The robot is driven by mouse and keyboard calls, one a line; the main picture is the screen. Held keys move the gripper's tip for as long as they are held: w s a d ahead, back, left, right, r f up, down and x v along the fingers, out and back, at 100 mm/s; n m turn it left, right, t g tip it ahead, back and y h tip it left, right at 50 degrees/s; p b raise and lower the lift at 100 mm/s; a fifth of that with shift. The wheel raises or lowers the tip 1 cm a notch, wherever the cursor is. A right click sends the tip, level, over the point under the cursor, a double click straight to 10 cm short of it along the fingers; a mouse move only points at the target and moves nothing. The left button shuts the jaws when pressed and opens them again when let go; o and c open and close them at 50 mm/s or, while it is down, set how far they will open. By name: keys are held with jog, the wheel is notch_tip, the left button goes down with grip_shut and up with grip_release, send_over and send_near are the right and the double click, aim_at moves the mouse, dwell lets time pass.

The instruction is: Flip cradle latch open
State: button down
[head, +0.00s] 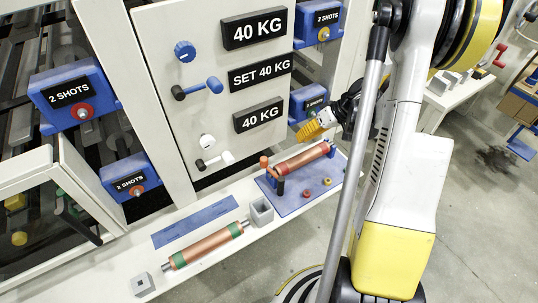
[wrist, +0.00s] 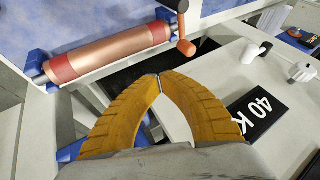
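A copper roller with red end bands (head: 301,158) rests in a blue cradle on a blue mat (head: 300,201) on the bench. It crosses the upper left of the wrist view (wrist: 112,56).
A second copper roller with green bands (head: 207,245) lies on the bench to the left. A grey square holder (head: 261,211) stands between the rollers. A panel with knobs and 40 KG labels (head: 216,84) rises behind.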

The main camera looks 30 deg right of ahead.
jog(key=w+a+f+b, duration=0.4)
jog(key=a+f+b, duration=0.1)
jog(key=a+f, duration=0.3)
jog(key=shift+w+a+b, duration=0.2)
jog(key=shift+b, duration=0.2)
jog(key=shift+w, duration=0.1)
dwell(0.4)
